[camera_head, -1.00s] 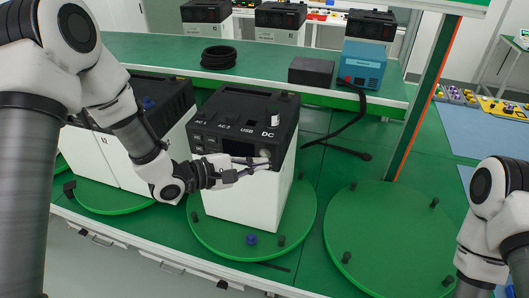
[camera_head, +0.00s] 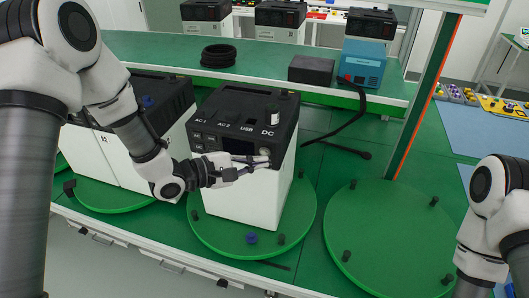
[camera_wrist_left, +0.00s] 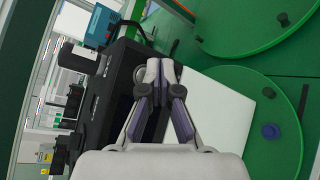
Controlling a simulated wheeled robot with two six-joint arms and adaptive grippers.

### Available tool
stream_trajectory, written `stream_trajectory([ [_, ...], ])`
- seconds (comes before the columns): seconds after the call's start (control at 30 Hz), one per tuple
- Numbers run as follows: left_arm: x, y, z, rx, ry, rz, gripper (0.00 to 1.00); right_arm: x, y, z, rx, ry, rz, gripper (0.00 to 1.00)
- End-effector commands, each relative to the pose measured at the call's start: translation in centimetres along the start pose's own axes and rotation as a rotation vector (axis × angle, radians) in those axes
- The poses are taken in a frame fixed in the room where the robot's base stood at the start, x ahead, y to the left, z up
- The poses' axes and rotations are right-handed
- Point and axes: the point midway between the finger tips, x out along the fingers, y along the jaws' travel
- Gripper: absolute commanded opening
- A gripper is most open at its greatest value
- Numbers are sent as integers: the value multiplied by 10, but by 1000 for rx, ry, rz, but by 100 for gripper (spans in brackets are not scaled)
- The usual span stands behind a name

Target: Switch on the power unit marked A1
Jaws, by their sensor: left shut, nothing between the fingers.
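A power unit (camera_head: 240,180) with a white body and black top stands on a green turntable (camera_head: 218,240). Its top reads AC 1, AC 2, USB and DC, and a small white-and-black knob stands up near DC. I cannot read an A1 mark. My left gripper (camera_head: 266,161) is shut and empty, its fingertips at the right end of the unit's black front panel. In the left wrist view the shut fingertips (camera_wrist_left: 160,68) lie against the black part of the unit (camera_wrist_left: 118,85); I cannot tell whether they touch. My right gripper is out of view.
An empty green turntable (camera_head: 385,240) is to the right, and another unit (camera_head: 110,150) stands on a turntable to the left. A shelf (camera_head: 270,75) behind holds a black cable coil (camera_head: 218,56), a dark box (camera_head: 311,71) and a blue device (camera_head: 362,66). A post (camera_head: 425,90) rises at right.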

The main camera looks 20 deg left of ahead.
Motion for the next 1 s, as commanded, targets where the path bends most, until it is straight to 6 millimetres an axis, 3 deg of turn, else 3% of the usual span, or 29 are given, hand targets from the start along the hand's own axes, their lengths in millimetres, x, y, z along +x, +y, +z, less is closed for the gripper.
stream_trajectory([
  [1.0, 6, 5, -4, 0, 0, 0, 0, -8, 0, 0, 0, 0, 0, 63],
])
